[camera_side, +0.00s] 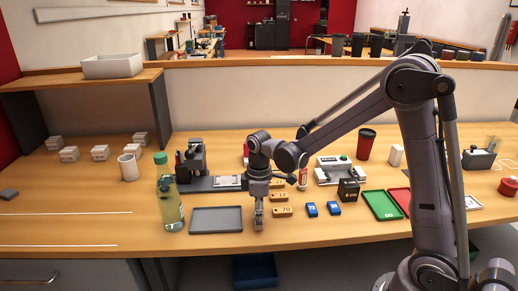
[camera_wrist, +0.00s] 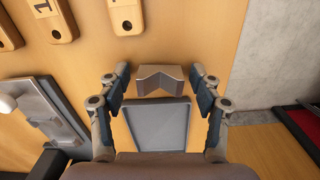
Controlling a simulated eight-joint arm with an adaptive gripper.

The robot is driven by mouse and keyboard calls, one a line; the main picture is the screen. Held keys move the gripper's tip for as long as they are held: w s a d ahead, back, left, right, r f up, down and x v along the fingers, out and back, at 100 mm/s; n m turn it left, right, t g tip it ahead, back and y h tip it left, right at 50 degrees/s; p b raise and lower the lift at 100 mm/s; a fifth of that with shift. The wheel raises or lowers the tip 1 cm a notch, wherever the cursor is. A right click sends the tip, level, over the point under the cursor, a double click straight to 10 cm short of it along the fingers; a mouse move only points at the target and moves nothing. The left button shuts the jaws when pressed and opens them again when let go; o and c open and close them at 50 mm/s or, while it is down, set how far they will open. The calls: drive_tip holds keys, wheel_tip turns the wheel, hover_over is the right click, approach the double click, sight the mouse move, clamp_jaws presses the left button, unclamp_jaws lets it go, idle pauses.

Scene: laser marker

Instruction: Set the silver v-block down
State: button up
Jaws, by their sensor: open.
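The silver v-block (camera_wrist: 161,81) is a small grey block with a V-shaped notch. In the wrist view it sits between my fingertips, with a gap showing on each side. My gripper (camera_wrist: 160,76) is open around it; in the side view my gripper (camera_side: 259,222) points down at the right end of the grey tray (camera_side: 216,219). The tray's bare floor also shows in the wrist view (camera_wrist: 158,125), just below the block. I cannot tell whether the block rests on the wood or the tray's rim. In the side view my fingers hide most of it.
Wooden tags (camera_side: 282,211) lie just right of my gripper, with blue tags (camera_side: 312,209) beyond. A bottle (camera_side: 170,203) stands left of the tray. The marker's grey base (camera_side: 207,184) lies behind it. The bench's front edge (camera_side: 205,250) is close.

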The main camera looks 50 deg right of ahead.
wheel_tip(320, 180, up, 10)
drive_tip(key=r, duration=0.1)
drive_tip(key=s+a+r+m+t, duration=0.1)
drive_tip(key=s+m+t, duration=0.5)
drive_tip(key=s, duration=0.6)
drive_tip(key=shift+a+m+t, duration=0.3)
drive_tip(key=shift+a+m, duration=0.4)
drive_tip(key=shift+a, duration=0.05)
drive_tip(key=shift+o, duration=0.8)
drive_tip(key=shift+s+f+t, duration=0.15)
drive_tip(key=shift+t, duration=0.15)
drive_tip(key=shift+m, duration=0.3)
